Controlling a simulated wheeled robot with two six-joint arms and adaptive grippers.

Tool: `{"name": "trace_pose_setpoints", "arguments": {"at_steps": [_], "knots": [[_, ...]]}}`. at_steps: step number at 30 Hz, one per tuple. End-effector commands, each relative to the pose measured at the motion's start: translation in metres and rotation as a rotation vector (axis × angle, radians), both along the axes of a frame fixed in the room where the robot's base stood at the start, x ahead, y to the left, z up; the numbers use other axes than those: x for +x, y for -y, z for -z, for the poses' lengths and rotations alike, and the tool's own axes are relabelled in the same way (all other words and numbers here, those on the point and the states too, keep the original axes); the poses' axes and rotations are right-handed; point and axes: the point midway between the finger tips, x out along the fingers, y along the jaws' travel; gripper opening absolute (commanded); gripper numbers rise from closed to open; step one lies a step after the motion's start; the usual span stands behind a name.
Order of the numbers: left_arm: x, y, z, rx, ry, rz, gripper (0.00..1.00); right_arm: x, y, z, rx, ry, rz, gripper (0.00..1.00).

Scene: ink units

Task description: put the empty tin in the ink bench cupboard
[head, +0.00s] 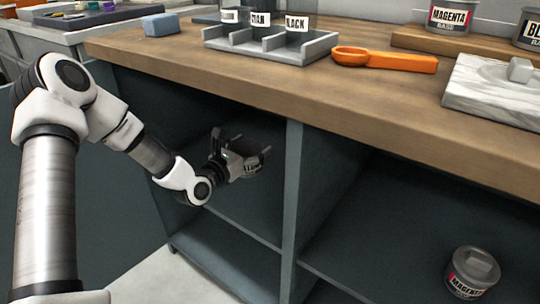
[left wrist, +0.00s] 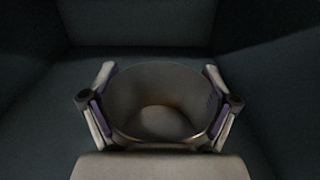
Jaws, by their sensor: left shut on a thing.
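My left gripper (head: 238,158) reaches into the left bay of the ink bench cupboard (head: 292,190), under the wooden top. It is shut on a tin (head: 252,168) with a pale label that I cannot read in full. In the left wrist view the tin (left wrist: 160,105) is open at the top and looks empty inside. The fingers of the left gripper (left wrist: 160,115) clasp it on both sides. The tin is inside the cupboard bay, close above the shelf; I cannot tell whether it touches. My right gripper is in neither view.
A magenta tin (head: 471,272) stands in the right bay, past the upright divider.

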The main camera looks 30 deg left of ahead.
Motion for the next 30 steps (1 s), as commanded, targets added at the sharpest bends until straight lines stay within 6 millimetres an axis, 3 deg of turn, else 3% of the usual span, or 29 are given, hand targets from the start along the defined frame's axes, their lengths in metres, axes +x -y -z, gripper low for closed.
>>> {"name": "trace_pose_setpoints", "arguments": {"at_steps": [6,15,27,28,29,30], "knots": [[0.000,0.000,0.051,0.001,-0.003,0.000,0.29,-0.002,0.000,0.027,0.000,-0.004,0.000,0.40],[-0.001,0.000,0.095,0.002,-0.002,0.001,0.29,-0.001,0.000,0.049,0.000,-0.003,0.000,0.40],[-0.001,0.000,0.102,0.001,0.001,0.000,0.29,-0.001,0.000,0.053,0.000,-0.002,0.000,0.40],[-0.001,0.000,0.101,0.001,-0.001,0.001,0.94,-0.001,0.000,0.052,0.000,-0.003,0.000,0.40],[-0.001,0.000,0.101,0.001,-0.001,0.001,1.00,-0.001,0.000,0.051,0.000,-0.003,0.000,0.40],[-0.001,0.000,0.101,0.001,-0.001,0.001,1.00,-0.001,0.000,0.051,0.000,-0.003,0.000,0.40]]}}
